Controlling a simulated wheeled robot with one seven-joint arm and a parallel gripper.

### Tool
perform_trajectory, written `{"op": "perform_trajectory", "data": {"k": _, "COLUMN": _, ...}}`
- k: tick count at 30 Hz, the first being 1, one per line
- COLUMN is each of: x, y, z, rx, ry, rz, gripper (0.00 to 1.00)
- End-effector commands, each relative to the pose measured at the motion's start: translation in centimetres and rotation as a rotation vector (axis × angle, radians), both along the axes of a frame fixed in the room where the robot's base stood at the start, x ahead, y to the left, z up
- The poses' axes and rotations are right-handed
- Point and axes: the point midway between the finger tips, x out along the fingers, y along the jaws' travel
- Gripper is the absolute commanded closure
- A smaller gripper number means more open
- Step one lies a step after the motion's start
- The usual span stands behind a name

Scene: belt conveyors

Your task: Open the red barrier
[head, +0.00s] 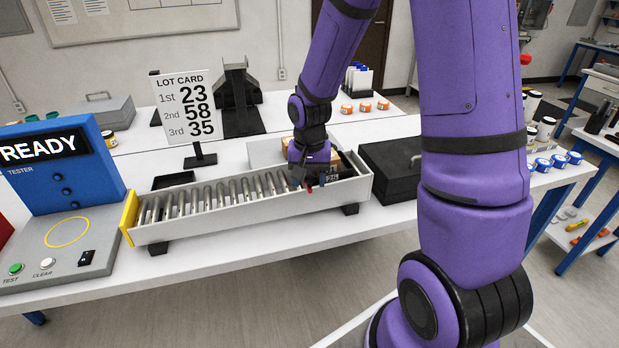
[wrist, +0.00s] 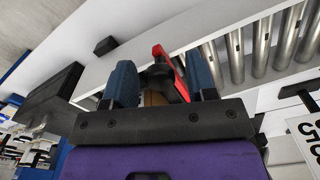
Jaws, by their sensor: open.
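The red barrier (wrist: 170,72) shows in the wrist view as a thin slanted bar with a dark mount, between the two blue fingers of my gripper (wrist: 162,80). It lies closer to the right finger; I cannot tell whether they touch. In the head view my gripper (head: 314,181) is low over the right end of the roller conveyor (head: 247,213), pointing down, and hides most of the barrier there. The jaws are open and hold nothing visible. A brown box (head: 287,143) is partly hidden behind the gripper; a brown surface also shows between the fingers.
The conveyor's visible rollers are empty, with a yellow plate (head: 129,218) at its left end. A blue tester (head: 62,170) reading READY stands left. A lot card (head: 186,105) stands behind the conveyor, and a black case (head: 397,165) sits close on the right.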

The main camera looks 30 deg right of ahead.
Motion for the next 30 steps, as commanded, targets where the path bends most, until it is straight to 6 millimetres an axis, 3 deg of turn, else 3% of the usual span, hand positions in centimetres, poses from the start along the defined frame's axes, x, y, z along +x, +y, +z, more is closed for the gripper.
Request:
{"op": "perform_trajectory", "data": {"k": 8, "x": 0.0, "y": 0.0, "z": -0.1, "rx": -0.001, "ry": -0.001, "rz": 0.000, "gripper": 0.48}}
{"op": "perform_trajectory", "data": {"k": 15, "x": 0.0, "y": 0.0, "z": -0.1, "rx": -0.001, "ry": -0.001, "rz": 0.000, "gripper": 1.00}}
{"op": "perform_trajectory", "data": {"k": 23, "x": 0.1, "y": 0.0, "z": 0.1, "rx": 0.003, "ry": 0.009, "rz": -0.001, "gripper": 1.00}}
{"op": "perform_trajectory", "data": {"k": 30, "x": 0.6, "y": -0.2, "z": 1.5, "rx": 0.025, "ry": 0.087, "rz": 0.000, "gripper": 1.00}}
